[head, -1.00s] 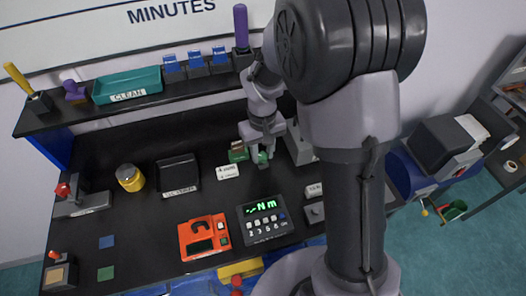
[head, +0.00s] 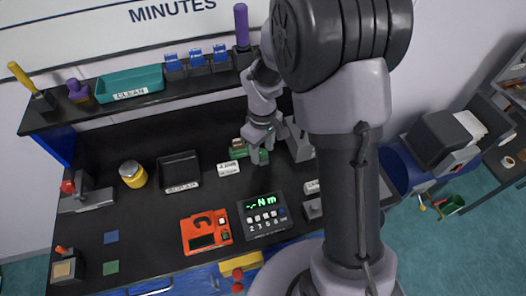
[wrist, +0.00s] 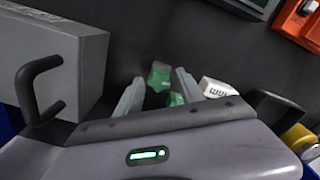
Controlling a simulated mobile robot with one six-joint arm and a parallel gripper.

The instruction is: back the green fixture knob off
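The green fixture (head: 238,152) sits on the black bench, with a small green knob (head: 262,157) on its right side. My gripper (head: 262,150) points down at the knob, and its fingers partly hide it in the head view. In the wrist view the two grey fingers of my gripper (wrist: 158,84) are spread apart, with the green knob (wrist: 160,75) between their tips. A dark gap shows between the left finger and the knob. More green (wrist: 176,99) shows by the right finger. I cannot tell whether the right finger touches it.
A grey block with a black handle (wrist: 60,65) stands close beside my gripper. A white label block (head: 228,168) lies in front of the fixture. A torque display (head: 264,215) and an orange device (head: 206,232) stand nearer. A shelf (head: 130,105) runs behind.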

